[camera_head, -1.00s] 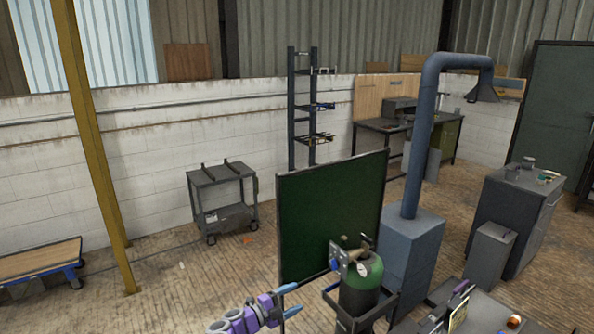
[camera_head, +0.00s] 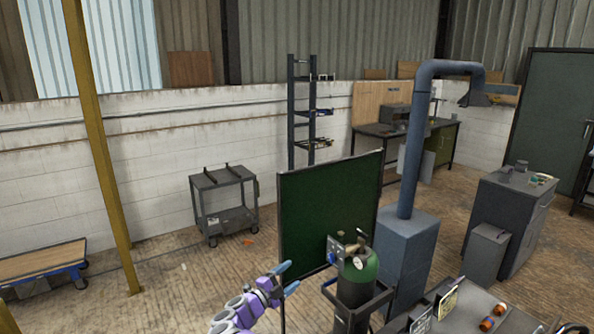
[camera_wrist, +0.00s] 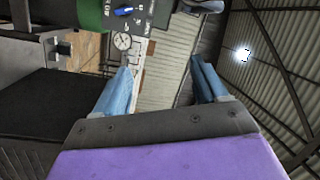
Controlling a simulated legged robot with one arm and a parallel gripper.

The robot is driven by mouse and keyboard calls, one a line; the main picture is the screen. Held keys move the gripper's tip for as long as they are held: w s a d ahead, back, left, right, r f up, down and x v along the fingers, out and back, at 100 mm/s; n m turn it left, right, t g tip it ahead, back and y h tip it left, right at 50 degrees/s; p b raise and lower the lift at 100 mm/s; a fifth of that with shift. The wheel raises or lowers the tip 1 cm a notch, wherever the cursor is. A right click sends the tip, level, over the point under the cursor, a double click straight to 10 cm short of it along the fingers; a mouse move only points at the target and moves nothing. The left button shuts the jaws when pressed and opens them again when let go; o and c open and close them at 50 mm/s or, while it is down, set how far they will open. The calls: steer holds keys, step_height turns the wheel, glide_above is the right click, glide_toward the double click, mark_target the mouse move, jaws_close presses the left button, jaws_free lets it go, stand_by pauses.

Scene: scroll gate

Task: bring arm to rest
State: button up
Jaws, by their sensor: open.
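My gripper (camera_head: 287,278) shows at the bottom centre of the head view, with a purple body and blue fingers. It is in the air in front of the dark green screen (camera_head: 325,215) and left of the green gas cylinder (camera_head: 357,270). In the wrist view, the two blue fingers (camera_wrist: 160,88) are spread apart with nothing between them. The cylinder's green top (camera_wrist: 90,14) and a round gauge show beyond the fingers at the upper left.
A blue-grey extractor cabinet (camera_head: 406,245) with a bent duct stands right of the cylinder. A dark table (camera_head: 470,312) with small items is at the lower right. A grey cart (camera_head: 224,203) stands by the wall. The floor at left is mostly clear.

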steer(key=w+a+r+n+t+y, duration=0.1)
steer(key=w+r+n+t+y, duration=0.25)
steer(key=r, duration=0.45)
steer(key=w+a+r+n+t+y, duration=0.1)
steer(key=w+r+n+t+y, duration=0.1)
steer(key=w+r+n+y, duration=0.4)
steer(key=s+d+r+n+g+y+b, duration=0.1)
steer(key=s+d+r+n+g+y, duration=0.25)
steer(key=s+r+n, duration=0.35)
steer(key=s+d+f+n+g, duration=0.1)
steer(key=s+d+f+g, duration=0.2)
steer(key=s, duration=1.9)
steer(key=s+d+f+n+g+b, duration=0.1)
steer(key=s+d+f+g, duration=0.3)
steer(key=s, duration=1.8)
steer(key=s+d+f+n+g+b, duration=0.1)
steer(key=s+d+f+n+g, duration=0.2)
steer(key=s+d+g, duration=0.5)
steer(key=s+g, duration=0.2)
steer(key=s, duration=1.1)
steer(key=shift+s+d+f, duration=0.2)
steer(key=shift+s+d, duration=0.1)
steer(key=shift+s, duration=0.1)
